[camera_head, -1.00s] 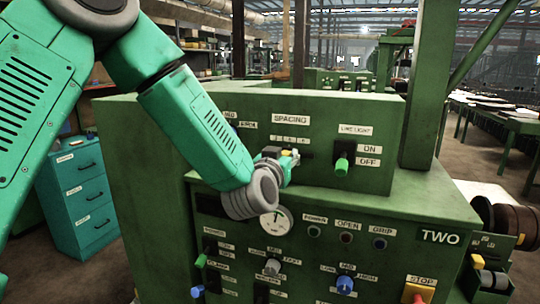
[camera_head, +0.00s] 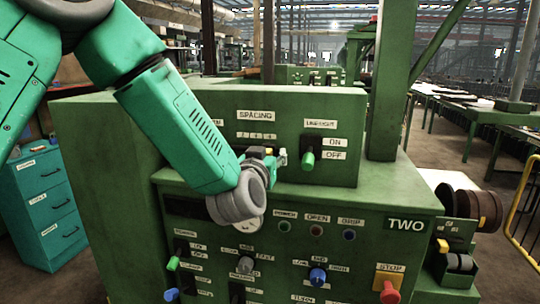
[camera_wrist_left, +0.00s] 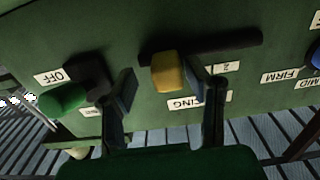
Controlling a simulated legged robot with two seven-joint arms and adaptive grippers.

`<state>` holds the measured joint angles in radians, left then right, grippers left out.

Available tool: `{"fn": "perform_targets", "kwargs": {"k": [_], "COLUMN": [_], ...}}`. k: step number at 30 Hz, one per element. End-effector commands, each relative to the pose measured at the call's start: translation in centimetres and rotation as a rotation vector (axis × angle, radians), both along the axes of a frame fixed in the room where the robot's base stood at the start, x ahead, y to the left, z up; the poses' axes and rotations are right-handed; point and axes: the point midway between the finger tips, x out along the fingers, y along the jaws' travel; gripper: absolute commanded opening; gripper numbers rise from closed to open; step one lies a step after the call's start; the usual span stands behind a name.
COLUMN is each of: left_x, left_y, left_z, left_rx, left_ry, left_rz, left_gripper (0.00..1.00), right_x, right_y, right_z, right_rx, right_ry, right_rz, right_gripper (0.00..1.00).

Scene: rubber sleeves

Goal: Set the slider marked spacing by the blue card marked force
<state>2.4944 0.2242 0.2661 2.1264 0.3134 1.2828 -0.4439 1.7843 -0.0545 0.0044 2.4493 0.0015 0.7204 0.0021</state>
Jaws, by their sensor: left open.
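The spacing slider has a yellow knob (camera_wrist_left: 167,72) in a dark slot (camera_wrist_left: 215,46). In the left wrist view, which looks at the panel upside down, the knob is near the slot's left end. My left gripper (camera_wrist_left: 167,105) is open, with one finger on each side of the knob. The right-hand finger is close to it; I cannot tell if they touch. In the head view my left gripper (camera_head: 272,158) is at the panel below the SPACING label (camera_head: 255,115) and hides much of the slider. I cannot make out a blue card marked force. My right gripper is not in view.
A green-handled switch (camera_head: 308,160) marked ON and OFF is just right of my gripper; it also shows in the wrist view (camera_wrist_left: 62,100). A lower console (camera_head: 300,200) with knobs and a red stop button (camera_head: 389,291) juts out below. A teal drawer cabinet (camera_head: 45,205) stands left.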

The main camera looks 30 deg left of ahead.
Motion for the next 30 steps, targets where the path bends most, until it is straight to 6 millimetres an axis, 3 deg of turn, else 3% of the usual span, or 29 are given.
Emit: {"fn": "perform_targets", "kwargs": {"k": [15,21,30], "left_x": [-9.0,-10.2,-10.3], "left_y": [-2.4,-2.6,-2.6], "left_z": [-0.5,-0.5,-0.5], "left_rx": [0.000,0.000,0.000], "left_ry": [0.008,0.009,0.008], "left_rz": [-0.003,-0.003,-0.002], "left_gripper": [0.43,0.43,0.43], "right_x": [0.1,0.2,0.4], "right_y": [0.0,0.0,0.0], "right_z": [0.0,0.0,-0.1], "right_rx": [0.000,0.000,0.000], "right_ry": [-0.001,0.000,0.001], "right_rz": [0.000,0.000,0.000], "right_gripper": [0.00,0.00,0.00]}}
